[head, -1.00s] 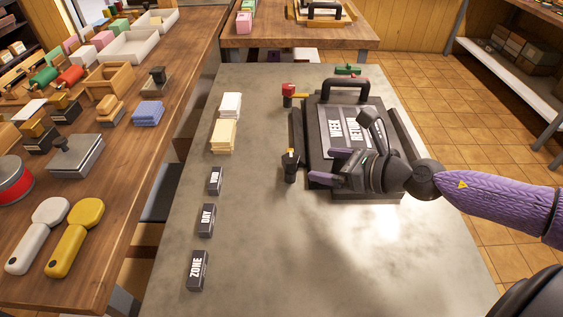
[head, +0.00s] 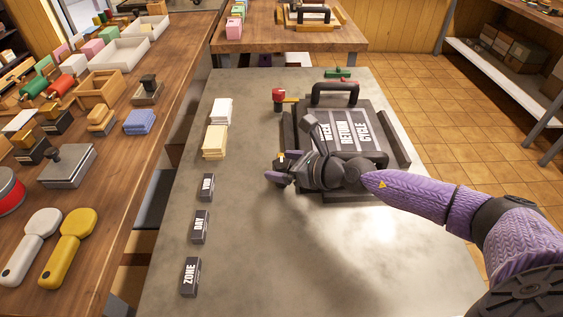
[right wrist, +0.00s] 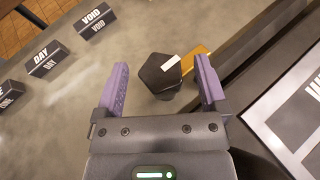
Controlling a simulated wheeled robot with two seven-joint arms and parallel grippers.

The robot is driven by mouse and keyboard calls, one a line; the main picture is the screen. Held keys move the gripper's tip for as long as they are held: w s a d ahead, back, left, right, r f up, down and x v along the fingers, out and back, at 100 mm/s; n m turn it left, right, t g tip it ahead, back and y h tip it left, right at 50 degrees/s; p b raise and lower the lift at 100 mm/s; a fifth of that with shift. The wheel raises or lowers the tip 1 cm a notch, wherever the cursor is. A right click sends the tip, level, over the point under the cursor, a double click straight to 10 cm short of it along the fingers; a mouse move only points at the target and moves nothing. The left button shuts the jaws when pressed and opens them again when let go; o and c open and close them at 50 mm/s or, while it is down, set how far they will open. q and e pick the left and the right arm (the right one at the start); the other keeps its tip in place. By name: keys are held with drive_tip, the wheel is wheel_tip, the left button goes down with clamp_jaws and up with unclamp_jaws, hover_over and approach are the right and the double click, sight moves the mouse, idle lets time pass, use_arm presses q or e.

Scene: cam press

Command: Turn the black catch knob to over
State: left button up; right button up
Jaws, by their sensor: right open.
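The black catch knob (right wrist: 160,73) has an angular top with a white mark. In the right wrist view it stands between the two purple fingers of my right gripper (right wrist: 163,66), with a gap on each side. The white mark points toward a brass strip (right wrist: 195,56) beside the knob. In the head view my open right gripper (head: 277,172) is at the left front corner of the press (head: 376,155) and hides most of the knob. My left gripper is out of view.
A red knob (head: 279,95) stands at the press's far left corner, with a green part (head: 338,72) behind. The press has a black handle (head: 335,88) and a plate reading WEEK, RETURN, CYCLE. Dark blocks VOID, DAY (head: 200,226) and ZONE lie to the left.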

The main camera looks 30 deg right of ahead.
drive_tip(key=shift+w+a+f, duration=0.2)
drive_tip(key=shift+w, duration=0.15)
